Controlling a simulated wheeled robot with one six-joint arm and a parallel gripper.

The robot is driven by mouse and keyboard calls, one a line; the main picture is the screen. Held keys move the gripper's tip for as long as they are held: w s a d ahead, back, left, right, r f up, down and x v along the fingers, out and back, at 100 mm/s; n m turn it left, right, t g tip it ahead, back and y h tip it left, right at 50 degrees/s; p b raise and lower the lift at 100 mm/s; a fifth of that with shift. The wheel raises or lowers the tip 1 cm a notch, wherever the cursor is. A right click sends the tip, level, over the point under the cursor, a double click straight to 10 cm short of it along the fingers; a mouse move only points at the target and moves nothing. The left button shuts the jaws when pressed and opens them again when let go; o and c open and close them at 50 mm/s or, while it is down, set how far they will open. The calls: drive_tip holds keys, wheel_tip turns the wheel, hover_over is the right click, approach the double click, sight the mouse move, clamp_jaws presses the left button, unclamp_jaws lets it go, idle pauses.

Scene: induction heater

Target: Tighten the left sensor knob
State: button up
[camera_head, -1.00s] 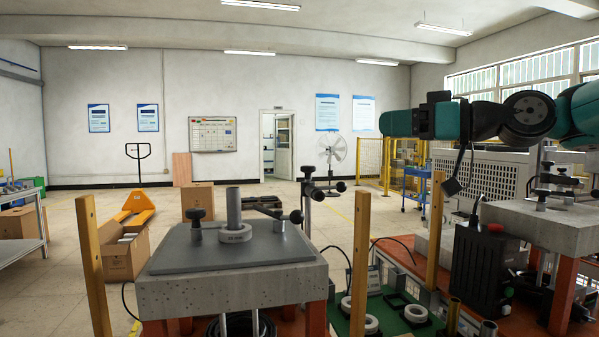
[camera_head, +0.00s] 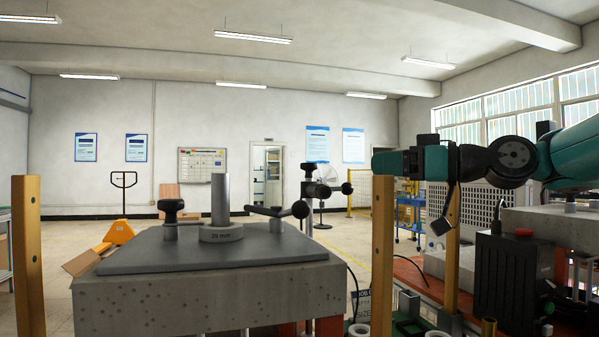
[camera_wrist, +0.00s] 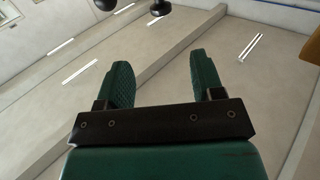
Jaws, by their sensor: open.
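The left sensor stand (camera_head: 308,200) is a slim post behind the right rear of the left heater block. It carries dark clamps and a round black knob (camera_head: 347,188) on its right side. Which of its knobs is the one to tighten I cannot tell. My gripper (camera_wrist: 161,62) is open and empty, with two green padded fingers apart against the ceiling. In the head view my arm reaches in from the right, and its end is right of the stand and apart from it in the picture. Two dark round shapes (camera_wrist: 160,8) show at the top of the wrist view, beyond the fingertips.
The left heater block (camera_head: 200,300) bears a grey plate with a steel post, a black knob (camera_head: 172,208) and a ball-ended lever (camera_head: 299,209). Yellow posts (camera_head: 382,255) stand either side. A black box (camera_head: 507,280) and another block are at right.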

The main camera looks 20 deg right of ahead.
sight(309, 170)
drive_tip(key=p+x, duration=1.4)
drive_tip(key=x, duration=0.3)
drive_tip(key=shift+w+a, duration=0.1)
